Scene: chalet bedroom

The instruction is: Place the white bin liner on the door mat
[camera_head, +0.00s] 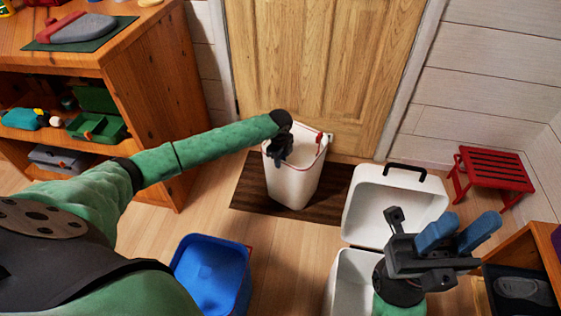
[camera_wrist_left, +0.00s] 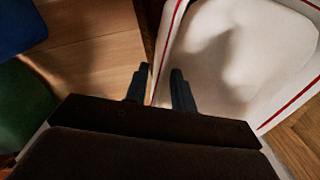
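The white bin liner (camera_head: 293,183), a tall bucket with a red line round its rim, stands upright and appears to rest on the dark brown door mat (camera_head: 249,190) in front of the door. The liner's rim and inside also fill the upper right of the left wrist view (camera_wrist_left: 235,50). My left gripper (camera_head: 283,150) is at the liner's rim. In the left wrist view its fingers (camera_wrist_left: 159,88) are apart, with the rim wall between them and a gap visible. My right gripper (camera_head: 458,232) is open and empty, its blue fingers spread above the white bin.
A white bin with its lid (camera_head: 397,203) raised stands right of the mat. A blue bin (camera_head: 213,272) stands at front left. A wooden shelf (camera_head: 165,110) is at left, a red stool (camera_head: 490,170) at right. The wooden door (camera_head: 310,60) is behind the mat.

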